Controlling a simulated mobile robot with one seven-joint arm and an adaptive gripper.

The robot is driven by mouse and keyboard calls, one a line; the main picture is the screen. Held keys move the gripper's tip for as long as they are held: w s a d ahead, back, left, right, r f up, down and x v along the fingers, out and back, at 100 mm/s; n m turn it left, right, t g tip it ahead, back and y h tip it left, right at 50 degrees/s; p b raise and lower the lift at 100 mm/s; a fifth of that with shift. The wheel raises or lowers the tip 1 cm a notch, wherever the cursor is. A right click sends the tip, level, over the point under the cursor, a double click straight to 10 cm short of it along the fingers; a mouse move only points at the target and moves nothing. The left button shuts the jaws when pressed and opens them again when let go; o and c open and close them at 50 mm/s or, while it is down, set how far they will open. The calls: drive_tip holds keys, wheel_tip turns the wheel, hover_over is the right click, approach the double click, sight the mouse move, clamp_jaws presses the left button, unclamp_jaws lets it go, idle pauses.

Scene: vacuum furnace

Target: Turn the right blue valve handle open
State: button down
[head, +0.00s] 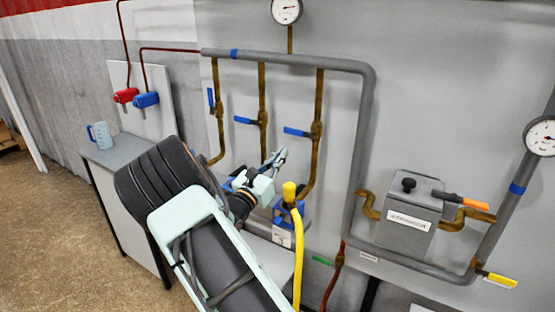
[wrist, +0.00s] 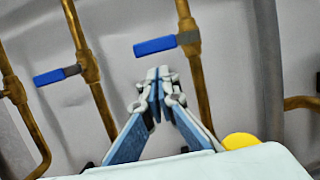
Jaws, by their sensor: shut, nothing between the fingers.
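The right blue valve handle (head: 297,132) sits on the right brass pipe (head: 318,105) and points left, crosswise to the pipe. In the wrist view this handle (wrist: 155,46) lies just above the fingertips, with a small gap in the picture. My gripper (head: 280,156) is below and left of the handle in the head view. In the wrist view its fingertips (wrist: 158,75) are together, with nothing between them. The middle blue handle (head: 244,120) is also crosswise to its pipe and shows at left in the wrist view (wrist: 48,77).
The left blue handle (head: 210,97) lies along its pipe. A yellow hose (head: 298,250) rises just right of my arm. A thick grey pipe (head: 366,110) runs right of the valves. A grey box (head: 408,215) stands farther right. A cabinet with a blue mug (head: 100,135) is at left.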

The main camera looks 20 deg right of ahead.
sight(292, 129)
drive_tip(key=x, duration=0.5)
drive_tip(key=shift+w+d+r, duration=0.1)
drive_tip(key=shift+w+d, duration=0.15)
drive_tip(key=shift+d, duration=0.05)
drive_tip(key=shift+w+a+r+m+g+b, duration=0.15)
drive_tip(key=shift+r+m+g+b, duration=0.2)
drive_tip(key=shift+m, duration=0.55)
drive_tip(key=m+b, duration=0.1)
drive_tip(key=r+m+g, duration=0.1)
drive_tip(key=m, duration=0.1)
drive_tip(key=shift+w+a+r+h+b, duration=0.1)
drive_tip(key=shift+w+h+b, duration=0.05)
drive_tip(key=shift+h+b, duration=0.25)
drive_tip(key=r+m+b, duration=0.1)
drive_tip(key=m, duration=0.1)
drive_tip(key=r+m+g+b, duration=0.1)
drive_tip(key=m, duration=0.1)
drive_tip(key=r+m+b, duration=0.1)
drive_tip(key=m+b, duration=0.1)
drive_tip(key=m, duration=0.1)
drive_tip(key=s+d+r+m+g+b, duration=0.1)
drive_tip(key=r+m+b, duration=0.1)
drive_tip(key=m, duration=0.1)
drive_tip(key=r+m+g+b, duration=0.1)
drive_tip(key=m+b, duration=0.2)
drive_tip(key=shift+s+d+r+g, duration=0.15)
drive_tip(key=shift+s+g, duration=0.1)
drive_tip(key=shift+s, duration=0.15)
